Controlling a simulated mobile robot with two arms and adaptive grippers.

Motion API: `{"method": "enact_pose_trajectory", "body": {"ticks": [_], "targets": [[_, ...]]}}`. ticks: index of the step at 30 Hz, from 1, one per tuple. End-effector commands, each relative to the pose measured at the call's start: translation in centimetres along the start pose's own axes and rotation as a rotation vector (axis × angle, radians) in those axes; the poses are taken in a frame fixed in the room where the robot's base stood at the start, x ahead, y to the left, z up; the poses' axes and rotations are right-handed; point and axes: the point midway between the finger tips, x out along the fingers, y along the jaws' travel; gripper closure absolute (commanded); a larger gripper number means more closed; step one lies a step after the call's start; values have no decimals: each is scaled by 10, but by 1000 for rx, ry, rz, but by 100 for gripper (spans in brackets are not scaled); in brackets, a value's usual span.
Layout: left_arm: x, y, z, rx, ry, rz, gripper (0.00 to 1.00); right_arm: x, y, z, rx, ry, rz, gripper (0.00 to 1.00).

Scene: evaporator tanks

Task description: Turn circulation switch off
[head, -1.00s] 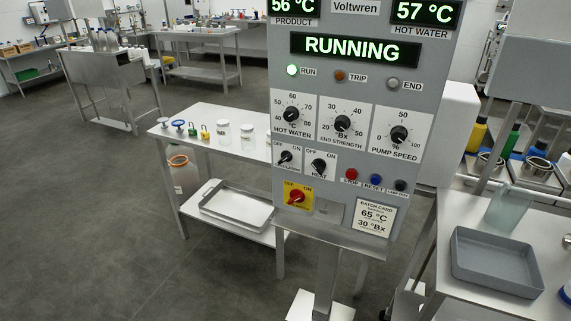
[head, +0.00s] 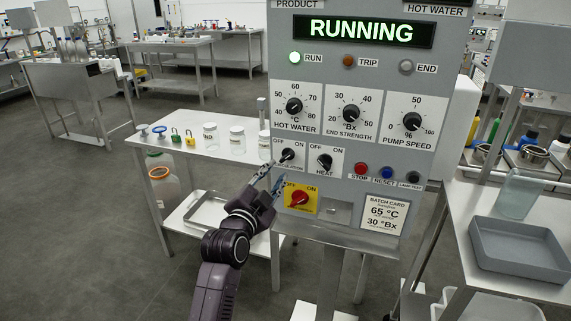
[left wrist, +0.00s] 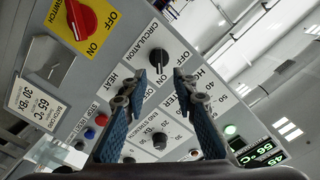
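The circulation switch (head: 287,155) is a black rotary knob on a white plate on the grey panel, with OFF at upper left and ON at upper right. Its bar seems tilted toward ON. My left gripper (head: 270,178) is in front of the panel, just below and left of the knob, with its fingers apart and empty. In the left wrist view, the circulation knob (left wrist: 158,60) shows near and beyond the tips of the open gripper (left wrist: 165,76). I cannot tell whether a fingertip touches it. My right gripper does not show.
The HEAT knob (head: 323,162) is close on the right, and the red switch on a yellow plate (head: 299,198) is just below. Red STOP (head: 361,169) and blue RESET (head: 387,172) buttons are further right. A table with jars (head: 190,120) stands left of the panel.

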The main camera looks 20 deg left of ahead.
Motion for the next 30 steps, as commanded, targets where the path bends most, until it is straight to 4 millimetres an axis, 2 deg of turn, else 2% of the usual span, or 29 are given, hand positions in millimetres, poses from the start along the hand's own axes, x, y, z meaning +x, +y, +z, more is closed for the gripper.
{"method": "enact_pose_trajectory", "body": {"ticks": [12,18,30], "targets": [[50,-1,-1,-3,0,1,74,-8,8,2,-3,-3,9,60],[69,0,0,-3,-1,2,74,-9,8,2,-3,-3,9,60],[76,1,0,-2,-1,2,74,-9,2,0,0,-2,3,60]]}}
